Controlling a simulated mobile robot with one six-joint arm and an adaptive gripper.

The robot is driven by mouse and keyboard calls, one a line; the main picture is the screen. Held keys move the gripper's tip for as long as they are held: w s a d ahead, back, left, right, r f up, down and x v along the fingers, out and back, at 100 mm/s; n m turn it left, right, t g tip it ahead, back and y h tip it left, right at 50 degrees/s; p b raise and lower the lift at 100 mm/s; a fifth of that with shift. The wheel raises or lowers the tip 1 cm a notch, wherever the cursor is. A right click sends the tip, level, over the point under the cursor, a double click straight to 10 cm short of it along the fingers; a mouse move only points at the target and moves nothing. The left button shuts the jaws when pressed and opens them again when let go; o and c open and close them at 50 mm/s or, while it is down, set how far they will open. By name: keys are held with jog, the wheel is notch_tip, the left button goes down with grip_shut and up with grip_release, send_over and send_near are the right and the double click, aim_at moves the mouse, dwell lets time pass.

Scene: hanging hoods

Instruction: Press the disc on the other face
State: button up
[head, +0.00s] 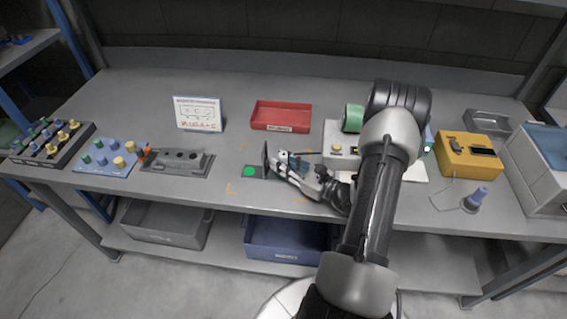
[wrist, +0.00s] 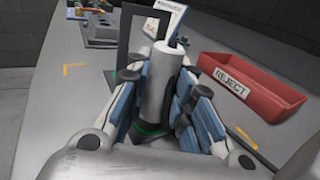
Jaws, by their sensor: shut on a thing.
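My gripper (head: 277,162) is low over the middle of the bench, pointing left. In the wrist view its fingers (wrist: 158,82) are shut around a light grey cylinder (wrist: 155,92) with a narrower round end. A dark green ring (wrist: 150,128) shows low between the fingers. In the head view a bright green disc (head: 249,172) lies on a dark square pad (head: 257,176), just left of the fingertips. A thin dark upright piece (head: 265,154) stands between them; I cannot tell whether it touches the gripper. The held cylinder is not clear in the head view.
A red reject tray (head: 281,116) is behind the gripper. A white sign (head: 197,113) stands at back left, with a grey block (head: 177,161) before it. A yellow box (head: 469,155) is at right. Bench between sign and tray is clear.

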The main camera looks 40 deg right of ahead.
aim_at(283, 155)
jog(key=shift+r+p, duration=2.3)
jog(key=shift+r, duration=1.05)
